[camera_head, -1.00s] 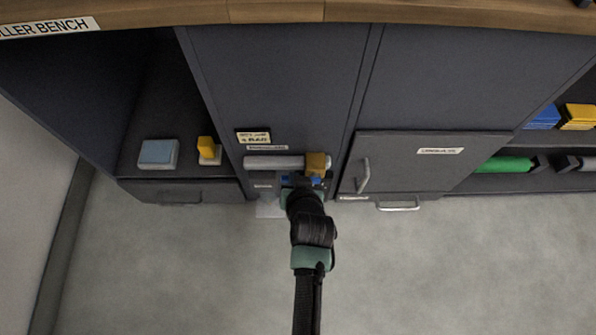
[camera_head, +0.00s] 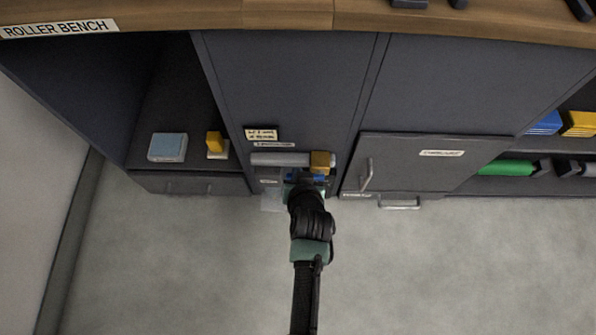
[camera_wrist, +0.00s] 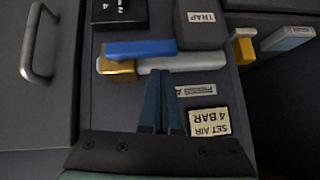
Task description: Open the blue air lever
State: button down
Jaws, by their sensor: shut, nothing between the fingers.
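The blue air lever (camera_wrist: 140,49) shows in the wrist view as a flat blue bar. It lies roughly parallel to a grey pipe (camera_wrist: 190,62), beside a brass block (camera_wrist: 116,67) at the pipe's end. In the head view only parts of the lever (camera_head: 319,178) show below the brass block; my gripper covers its middle. My gripper (camera_wrist: 160,73) is shut and empty. Its fingertips are close to the pipe in the wrist view, with the lever just beyond; I cannot tell whether they touch. In the head view my gripper (camera_head: 304,180) is in front of the lever.
A box labelled TRAP (camera_wrist: 203,22) and a black box (camera_wrist: 119,12) flank the lever's far side. A "SET AIR 4 BAR" note (camera_wrist: 209,122) is on the panel. A cabinet door with a handle (camera_head: 367,174) stands to the right. The floor in front is clear.

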jog(key=w+a+r+p+v, duration=0.1)
jog(key=r+p+v, duration=0.1)
jog(key=p+v, duration=0.6)
jog(key=v, duration=0.4)
jog(key=shift+r, duration=0.3)
